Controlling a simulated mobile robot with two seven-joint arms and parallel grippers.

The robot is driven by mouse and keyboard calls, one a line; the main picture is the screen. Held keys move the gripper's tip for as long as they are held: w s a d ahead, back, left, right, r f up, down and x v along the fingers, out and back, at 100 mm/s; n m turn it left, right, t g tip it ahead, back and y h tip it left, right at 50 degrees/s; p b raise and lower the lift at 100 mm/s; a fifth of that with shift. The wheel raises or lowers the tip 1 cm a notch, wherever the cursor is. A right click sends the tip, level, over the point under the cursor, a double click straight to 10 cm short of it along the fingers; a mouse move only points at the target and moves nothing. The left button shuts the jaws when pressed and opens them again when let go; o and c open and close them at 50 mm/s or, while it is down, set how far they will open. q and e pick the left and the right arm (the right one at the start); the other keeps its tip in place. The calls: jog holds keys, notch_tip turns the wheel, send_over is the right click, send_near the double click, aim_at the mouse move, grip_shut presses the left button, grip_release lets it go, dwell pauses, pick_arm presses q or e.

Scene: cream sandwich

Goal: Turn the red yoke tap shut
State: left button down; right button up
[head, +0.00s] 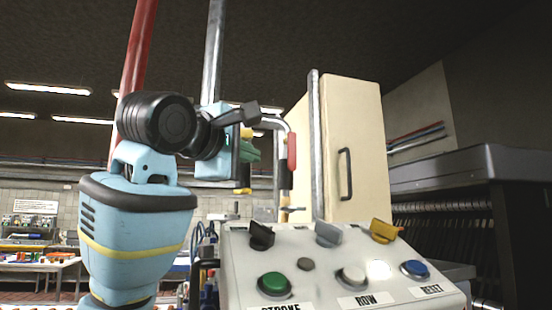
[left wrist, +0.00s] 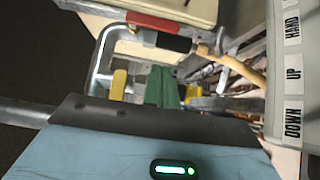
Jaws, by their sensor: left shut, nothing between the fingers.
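A red grip (head: 291,152) sits on a bent chrome bar in front of the cream cabinet in the head view; it appears to be the red yoke tap. It also shows at the top of the left wrist view (left wrist: 155,22), with a dark sleeve and a tan end piece beside it. My left gripper (head: 251,152) is shut and empty, just left of the red grip in the head view, with a gap between them. In the left wrist view my gripper (left wrist: 160,86) shows green and yellow finger parts below the bar. My right gripper is not in view.
A control panel (head: 330,262) with knobs and buttons stands below. A dark grey machine (head: 460,175) fills the right side.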

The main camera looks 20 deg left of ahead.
aim_at(291, 153)
pick_arm(q)
jog(key=w+d, duration=0.3)
jog(key=w, duration=0.1)
jog(key=shift+w+d, duration=0.2)
jog(key=shift+d, duration=0.2)
jog(key=shift+w, duration=0.25)
